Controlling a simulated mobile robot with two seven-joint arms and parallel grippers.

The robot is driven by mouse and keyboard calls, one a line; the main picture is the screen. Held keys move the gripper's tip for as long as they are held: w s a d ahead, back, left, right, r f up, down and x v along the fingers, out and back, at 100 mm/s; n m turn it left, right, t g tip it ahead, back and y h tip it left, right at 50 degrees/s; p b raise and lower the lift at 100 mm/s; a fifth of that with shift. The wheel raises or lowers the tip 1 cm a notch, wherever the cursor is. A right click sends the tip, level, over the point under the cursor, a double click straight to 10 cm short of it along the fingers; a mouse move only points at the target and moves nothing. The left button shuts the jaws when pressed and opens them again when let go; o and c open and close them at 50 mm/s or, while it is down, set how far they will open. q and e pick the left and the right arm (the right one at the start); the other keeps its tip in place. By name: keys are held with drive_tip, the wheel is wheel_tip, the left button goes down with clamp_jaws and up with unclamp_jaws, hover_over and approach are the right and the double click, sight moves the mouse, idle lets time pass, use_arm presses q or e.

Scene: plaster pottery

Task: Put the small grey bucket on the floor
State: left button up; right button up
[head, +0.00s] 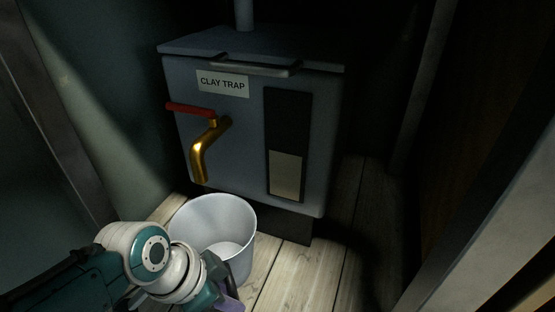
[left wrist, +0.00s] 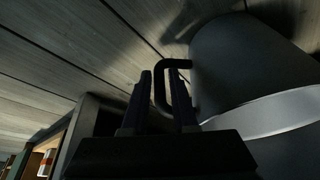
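The small grey bucket (head: 185,222) is upright and open-topped, below the brass tap of the clay trap. It appears to be at the plank floor (head: 290,275), but its base is hidden in the head view. In the left wrist view the bucket (left wrist: 245,65) is at the right, with its dark side handle (left wrist: 159,90) toward my gripper. My left gripper (left wrist: 163,90) is at the handle, one finger on each side of its bar, with a gap showing between the fingers. In the head view my left arm hides part of the bucket's front. My right gripper is not in view.
The grey clay trap box (head: 240,150) stands behind the bucket, with a red lever (head: 190,109) and a brass tap (head: 205,150). A wall is at the left and a pale post (head: 490,230) at the right. Bare floor lies right of the bucket.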

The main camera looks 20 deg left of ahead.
use_arm(q)
drive_tip(key=shift+o, duration=1.4)
drive_tip(key=shift+r, duration=0.1)
drive_tip(key=s+r+n+p, duration=0.1)
drive_tip(key=s+r+p, duration=0.2)
drive_tip(key=r, duration=0.6)
drive_tip(key=s+r+n+y+p, duration=0.1)
drive_tip(key=s+r+p, duration=0.3)
drive_tip(key=r, duration=0.5)
drive_tip(key=s+a+r+n+y+p, duration=0.1)
drive_tip(key=s+r+n+p, duration=0.1)
drive_tip(key=s+r+p, duration=0.2)
wheel_tip(320, 180, up, 6)
drive_tip(key=s, duration=0.3)
drive_tip(key=shift+n, duration=0.4)
drive_tip(key=shift+a, duration=0.1)
